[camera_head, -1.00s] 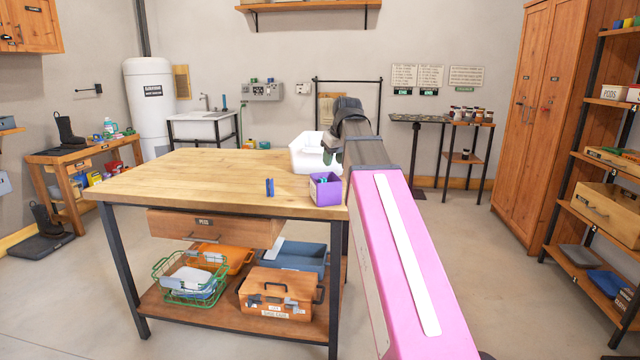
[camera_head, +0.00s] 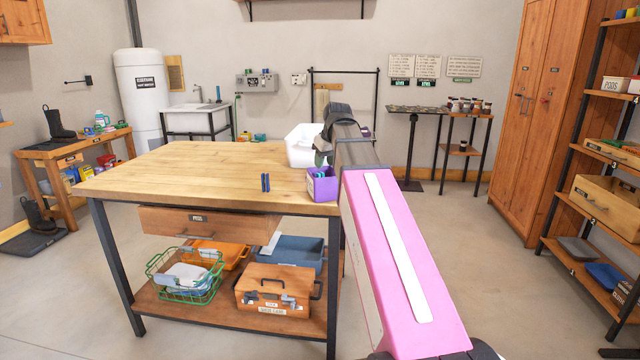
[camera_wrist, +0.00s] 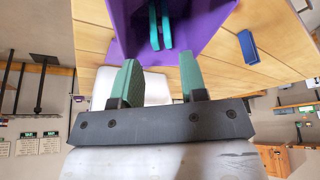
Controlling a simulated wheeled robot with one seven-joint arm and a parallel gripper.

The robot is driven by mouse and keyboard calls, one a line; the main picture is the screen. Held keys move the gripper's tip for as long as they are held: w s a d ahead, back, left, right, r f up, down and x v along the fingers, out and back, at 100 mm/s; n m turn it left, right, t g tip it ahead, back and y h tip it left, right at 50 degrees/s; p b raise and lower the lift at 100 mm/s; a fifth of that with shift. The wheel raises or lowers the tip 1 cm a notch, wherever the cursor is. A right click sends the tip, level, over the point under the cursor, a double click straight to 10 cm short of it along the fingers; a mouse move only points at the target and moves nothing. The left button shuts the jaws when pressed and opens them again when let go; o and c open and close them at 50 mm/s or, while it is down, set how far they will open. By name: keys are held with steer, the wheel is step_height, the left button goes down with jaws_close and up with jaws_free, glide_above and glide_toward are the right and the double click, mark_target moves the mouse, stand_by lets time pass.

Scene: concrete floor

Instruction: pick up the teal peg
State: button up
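A purple open-topped bin (camera_head: 322,187) stands at the near right corner of the wooden workbench. In the wrist view, the bin (camera_wrist: 205,35) is at the top, and teal pieces (camera_wrist: 160,27) stand close together inside it; I cannot tell whether they are one peg or two. My gripper (camera_wrist: 160,80) is open and empty, with its two green fingers spread below the bin's edge in that view, apart from the teal pieces. In the head view, my arm hides most of the gripper.
A dark blue peg-like piece (camera_head: 265,182) stands on the workbench (camera_head: 190,172), left of the bin; it also shows in the wrist view (camera_wrist: 247,47). A white tub (camera_head: 300,146) sits behind the bin. The left half of the top is clear.

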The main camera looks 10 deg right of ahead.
mark_target(322, 171)
steer(key=shift+x, duration=2.3)
steer(key=c, duration=0.7)
steer(key=shift+r, duration=0.15)
